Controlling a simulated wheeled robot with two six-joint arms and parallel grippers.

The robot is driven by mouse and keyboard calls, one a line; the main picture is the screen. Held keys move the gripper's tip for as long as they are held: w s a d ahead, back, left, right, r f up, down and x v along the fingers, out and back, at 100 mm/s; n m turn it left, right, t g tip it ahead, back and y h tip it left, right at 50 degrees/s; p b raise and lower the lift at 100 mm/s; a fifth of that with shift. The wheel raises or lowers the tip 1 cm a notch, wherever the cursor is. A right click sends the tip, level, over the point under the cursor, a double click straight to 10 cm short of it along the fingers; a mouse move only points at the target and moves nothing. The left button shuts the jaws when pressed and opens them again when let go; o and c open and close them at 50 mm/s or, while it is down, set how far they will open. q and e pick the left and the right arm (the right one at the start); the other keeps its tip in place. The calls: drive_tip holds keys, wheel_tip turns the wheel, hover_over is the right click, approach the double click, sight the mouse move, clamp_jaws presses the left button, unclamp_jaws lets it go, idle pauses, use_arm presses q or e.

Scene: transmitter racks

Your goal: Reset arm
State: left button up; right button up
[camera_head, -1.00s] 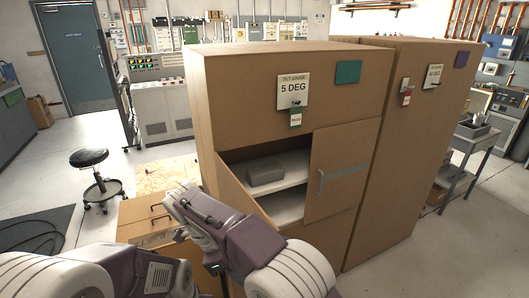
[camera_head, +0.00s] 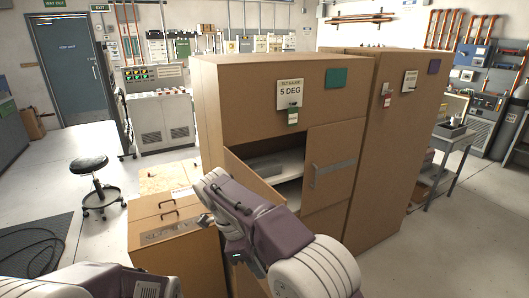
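My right arm comes in from the bottom right, purple and white. Its gripper end (camera_head: 214,183) is in front of the open compartment of the brown cabinet (camera_head: 245,110), over the left side. The fingers are too unclear to tell open from shut, and I see nothing held. My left arm (camera_head: 85,282) shows only as purple and white links at the bottom left edge. Its gripper is out of the picture.
A grey block (camera_head: 266,166) lies on the shelf inside. A low brown box (camera_head: 165,225) stands left of my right arm. A black stool (camera_head: 92,185) stands on open floor farther left.

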drive_tip(key=s+d+f+n+g+y, duration=0.1)
drive_tip(key=s+d+f, duration=0.15)
drive_tip(key=d, duration=0.65)
drive_tip(key=s+d+f+g+y, duration=0.1)
drive_tip(key=s+d, duration=0.3)
drive_tip(key=d, duration=0.6)
drive_tip(key=s+f+n+t+y, duration=0.1)
drive_tip(key=s+f+n, duration=0.2)
drive_tip(key=n, duration=0.5)
drive_tip(key=s+f+n+t+y, duration=0.1)
drive_tip(key=s+f+n+t, duration=0.1)
drive_tip(key=f+n, duration=0.4)
drive_tip(key=s+n, duration=0.1)
drive_tip(key=n, duration=0.2)
drive_tip(key=shift+s+f+n, duration=0.3)
drive_tip(key=shift+s, duration=0.05)
drive_tip(key=shift+o, duration=0.3)
drive_tip(key=shift+d, duration=0.1)
